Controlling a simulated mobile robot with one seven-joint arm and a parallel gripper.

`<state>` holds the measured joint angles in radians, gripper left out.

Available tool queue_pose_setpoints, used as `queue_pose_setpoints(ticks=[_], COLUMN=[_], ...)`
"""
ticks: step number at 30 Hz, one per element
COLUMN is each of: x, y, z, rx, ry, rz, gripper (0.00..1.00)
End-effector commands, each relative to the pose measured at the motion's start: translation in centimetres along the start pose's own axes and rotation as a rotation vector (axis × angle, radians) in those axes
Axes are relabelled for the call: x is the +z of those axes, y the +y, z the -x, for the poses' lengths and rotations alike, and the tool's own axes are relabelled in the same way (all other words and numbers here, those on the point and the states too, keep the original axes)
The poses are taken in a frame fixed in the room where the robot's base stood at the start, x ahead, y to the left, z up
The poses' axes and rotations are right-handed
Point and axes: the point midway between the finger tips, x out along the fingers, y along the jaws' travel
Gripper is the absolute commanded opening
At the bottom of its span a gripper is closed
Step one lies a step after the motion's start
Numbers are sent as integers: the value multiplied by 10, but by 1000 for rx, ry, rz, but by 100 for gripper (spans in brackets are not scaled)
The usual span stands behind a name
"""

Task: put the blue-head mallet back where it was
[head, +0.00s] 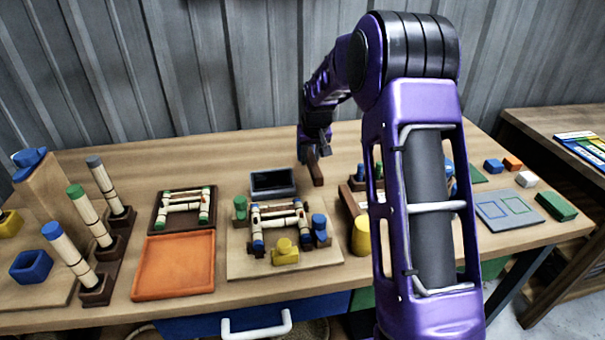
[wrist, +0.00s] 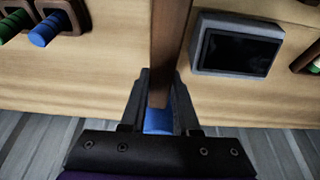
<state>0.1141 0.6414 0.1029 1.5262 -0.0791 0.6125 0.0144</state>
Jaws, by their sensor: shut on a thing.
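My gripper (wrist: 160,92) is shut on the blue-head mallet. In the wrist view the mallet's blue head (wrist: 158,121) sits between the fingers, and its brown handle (wrist: 168,40) reaches away from them. In the head view my gripper (head: 314,150) is above the back of the workbench, and the brown handle (head: 316,173) hangs below it. The blue head is hidden there. A brown rack (head: 351,203) with blue-topped pieces stands to the right, partly behind my arm. I cannot tell which spot the mallet came from.
A black screen (head: 272,182) stands left of the mallet and also shows in the wrist view (wrist: 236,45). A wooden board (head: 240,266) with a rattan frame lies in front. An orange tray (head: 174,265) is further left. Bare tabletop (head: 235,160) lies along the back.

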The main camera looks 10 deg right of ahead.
Motion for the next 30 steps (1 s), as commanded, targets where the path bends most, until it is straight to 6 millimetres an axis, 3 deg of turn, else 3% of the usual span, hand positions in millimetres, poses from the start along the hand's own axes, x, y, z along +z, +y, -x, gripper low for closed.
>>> queue_pose_setpoints(ticks=[13, 25, 26, 30], x=[16, 19, 19, 19], y=[0, 0, 0, 0], z=[-45, -52, -52, -51], rx=[1, 1, 1, 1], ry=[2, 4, 2, 1], rz=[1, 0, 0, 0], gripper=[0, 0, 33, 59])
